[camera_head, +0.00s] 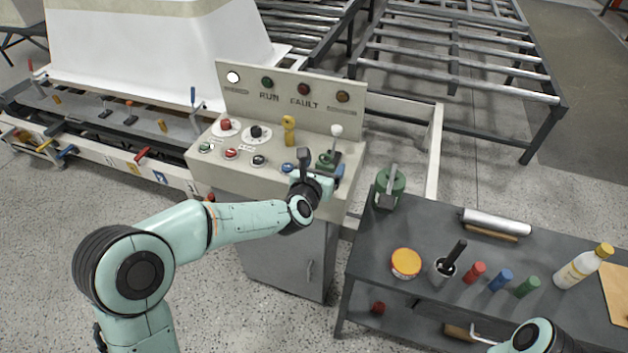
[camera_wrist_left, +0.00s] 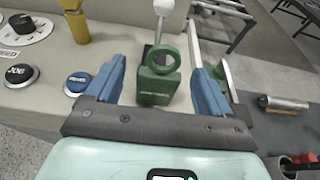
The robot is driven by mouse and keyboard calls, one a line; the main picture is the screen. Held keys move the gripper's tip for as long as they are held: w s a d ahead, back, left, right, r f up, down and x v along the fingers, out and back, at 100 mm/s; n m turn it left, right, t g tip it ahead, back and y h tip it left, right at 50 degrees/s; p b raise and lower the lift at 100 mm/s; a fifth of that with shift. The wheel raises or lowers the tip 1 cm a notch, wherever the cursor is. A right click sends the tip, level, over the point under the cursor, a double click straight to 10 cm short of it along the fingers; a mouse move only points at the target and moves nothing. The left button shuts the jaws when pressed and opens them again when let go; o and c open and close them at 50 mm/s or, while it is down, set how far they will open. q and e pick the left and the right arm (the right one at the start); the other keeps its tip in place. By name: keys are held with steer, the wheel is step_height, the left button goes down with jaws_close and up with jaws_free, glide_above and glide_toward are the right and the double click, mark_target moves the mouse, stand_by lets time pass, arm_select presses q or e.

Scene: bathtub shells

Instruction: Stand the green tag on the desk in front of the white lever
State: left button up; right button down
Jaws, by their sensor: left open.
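The green tag (camera_wrist_left: 157,85), a block with a ring on top, appears to stand upright on the desk (camera_head: 203,157), the sloped top of the control console. It is right in front of the white lever (camera_wrist_left: 164,8), which rises behind it. In the head view the tag (camera_head: 326,161) is partly hidden by my left gripper (camera_head: 322,174), and the lever's white knob (camera_head: 336,130) shows just above. My left gripper is open, its blue fingers on either side of the tag, with gaps visible between. My right gripper is out of the picture.
A yellow key-like part (camera_head: 289,128) and several push buttons, including a blue one (camera_wrist_left: 77,82), are left of the tag. The upright RUN/FAULT panel (camera_head: 290,97) stands behind. A dark workbench (camera_head: 367,250) with cans, markers and a bottle is at the right.

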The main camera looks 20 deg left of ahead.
arm_select(q)
steer(key=b+v, duration=0.1)
steer(key=v, duration=0.9)
steer(key=shift+s+b, duration=0.15)
steer(key=shift+b, duration=0.25)
steer(key=s+f+m+g, duration=0.25)
steer(key=f+m, duration=0.25)
steer(key=f, duration=0.5)
steer(key=s+f+m+g+h, duration=0.1)
steer(key=s+f+m+g, duration=0.3)
steer(key=f, duration=0.6)
steer(key=s+f+m+g, duration=0.1)
steer(key=s+f+m, duration=0.1)
steer(key=f+m, duration=0.6)
steer(key=s+d+f+m+g+h, duration=0.1)
steer(key=s+f+m+g, duration=0.3)
steer(key=s, duration=0.9)
steer(key=s+d+f+m+g+h, duration=0.1)
steer(key=s+f+m+g, duration=0.3)
steer(key=s+f+m, duration=0.6)
steer(key=s+d+f, duration=0.1)
steer(key=s+f, duration=0.2)
steer(key=f, duration=0.2)
steer(key=shift+d+f+m, duration=0.3)
steer(key=shift+d, duration=0.1)
steer(key=shift+g, duration=0.25)
